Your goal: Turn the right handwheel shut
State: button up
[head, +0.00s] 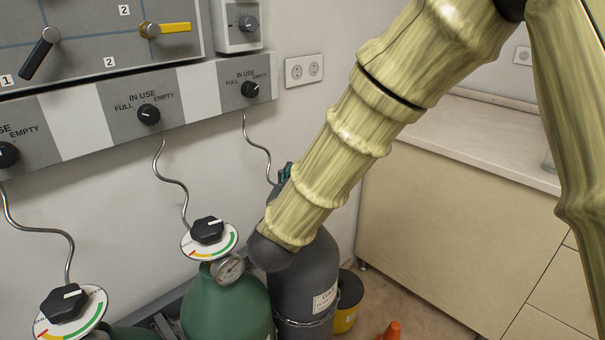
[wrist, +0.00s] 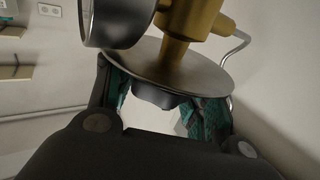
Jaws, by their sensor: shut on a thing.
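The right handwheel (wrist: 158,95) is a black knob under a round dial disc (wrist: 212,80) in the wrist view. A brass valve body (wrist: 190,25) joins the disc. My gripper (wrist: 162,105) has its teal-padded fingers on either side of the knob, shut on it. In the head view my arm hides the right handwheel and its dial. Only a bit of my gripper (head: 285,174) shows past the arm, above the dark grey cylinder (head: 325,262).
The middle handwheel (head: 207,230) tops a green cylinder (head: 225,305) close to the left of my wrist. The left handwheel (head: 64,302) is at lower left. Thin bent pipes (head: 250,140) run to the wall panel (head: 190,95). A cabinet (head: 450,225) stands at right.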

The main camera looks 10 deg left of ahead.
jog(key=shift+r+m+h, duration=0.1)
jog(key=shift+m+h, duration=0.5)
jog(key=shift+h, duration=0.3)
jog(key=o, duration=1.1)
jog(key=shift+c, duration=0.2)
notch_tip(320, 180, up, 10)
jog(key=shift+f, duration=0.1)
